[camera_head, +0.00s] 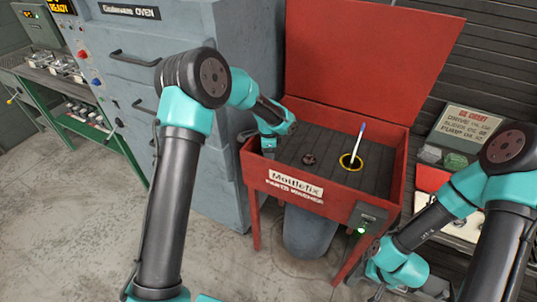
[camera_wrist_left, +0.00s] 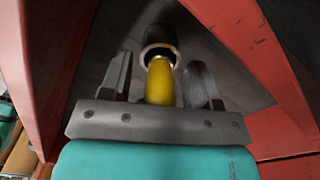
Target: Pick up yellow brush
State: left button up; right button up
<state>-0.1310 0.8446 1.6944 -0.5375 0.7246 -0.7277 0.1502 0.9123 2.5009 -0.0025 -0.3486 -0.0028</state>
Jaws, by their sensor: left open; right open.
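The yellow brush (camera_wrist_left: 160,82) shows in the left wrist view as a yellow handle with a metal band and a dark round end. My left gripper (camera_wrist_left: 158,78) is open, with one finger on each side of the yellow handle. Both fingers look apart from it. In the head view my left gripper (camera_head: 268,148) is low inside the left end of the red parts washer (camera_head: 322,187), and the brush is hidden there. My right gripper (camera_head: 436,288) is at the lower right, away from the washer, and its fingertips are hard to make out.
A yellow ring (camera_head: 351,162) with a white, blue-tipped stick (camera_head: 358,142) and a small dark round part (camera_head: 308,159) are on the washer's floor. The red lid (camera_head: 370,55) stands open behind. A grey-blue oven (camera_head: 150,70) is close on the left.

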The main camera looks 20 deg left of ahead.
pick_arm(q)
jog(key=shift+c, duration=0.4)
jog(key=c, duration=0.9)
jog(key=shift+c, duration=0.2)
notch_tip(320, 180, up, 10)
dwell(0.3)
